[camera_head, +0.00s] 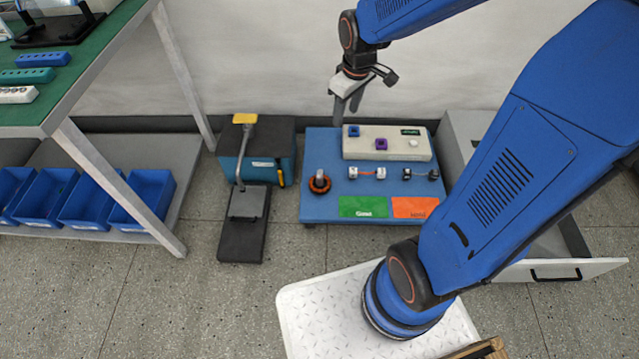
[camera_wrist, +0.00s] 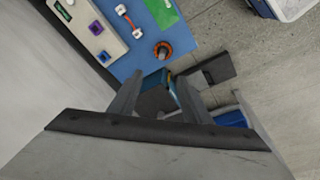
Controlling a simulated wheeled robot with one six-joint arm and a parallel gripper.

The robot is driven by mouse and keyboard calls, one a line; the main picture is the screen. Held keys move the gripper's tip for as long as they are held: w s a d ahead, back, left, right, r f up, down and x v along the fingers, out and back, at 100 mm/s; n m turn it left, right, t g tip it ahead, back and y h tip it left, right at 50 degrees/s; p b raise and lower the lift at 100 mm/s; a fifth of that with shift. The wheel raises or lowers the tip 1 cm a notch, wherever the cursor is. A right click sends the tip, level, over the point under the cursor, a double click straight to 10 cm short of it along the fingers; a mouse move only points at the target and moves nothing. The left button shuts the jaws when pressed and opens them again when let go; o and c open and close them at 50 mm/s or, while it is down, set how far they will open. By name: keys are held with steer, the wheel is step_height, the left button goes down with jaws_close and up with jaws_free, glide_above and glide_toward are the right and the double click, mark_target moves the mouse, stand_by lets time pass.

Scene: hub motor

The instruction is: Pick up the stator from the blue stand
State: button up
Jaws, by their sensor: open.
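The likely stator is an orange-and-dark ring (camera_head: 319,183) around a grey upright post, at the left front of a low blue platform (camera_head: 327,147). The ring (camera_wrist: 163,50) also shows in the wrist view, just beyond my fingertips. My gripper (camera_head: 346,108) is open and empty, pointing down near the platform's back edge, apart from the ring. In the wrist view my gripper (camera_wrist: 158,80) has its two fingers spread wide. Nothing hides the ring in either view.
The platform also carries a pale block (camera_head: 388,150) with small parts, two dumbbell-like parts, a green mat (camera_head: 363,207) and an orange mat (camera_head: 415,208). A dark pedestal tool (camera_head: 242,225) and teal box stand left. A wall is behind; an open drawer (camera_head: 560,270) is right.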

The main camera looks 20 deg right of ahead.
steer(key=w+a+f+n+g, duration=0.1)
steer(key=w+a+f+n, duration=0.15)
steer(key=w+f, duration=0.65)
steer(key=n+g, duration=0.1)
steer(key=n, duration=0.2)
glide_above(320, 172)
step_height(320, 172, down, 16)
steer(key=f, duration=1.1)
steer(key=shift+s+d+f, duration=0.2)
steer(key=shift+f, duration=0.05)
steer(key=shift+w+a+f, duration=0.1)
steer(key=shift+f, duration=1.35)
steer(key=shift+w+a+f, duration=0.1)
steer(key=shift+f, duration=1.35)
steer(key=shift+c, duration=0.4)
jaws_close()
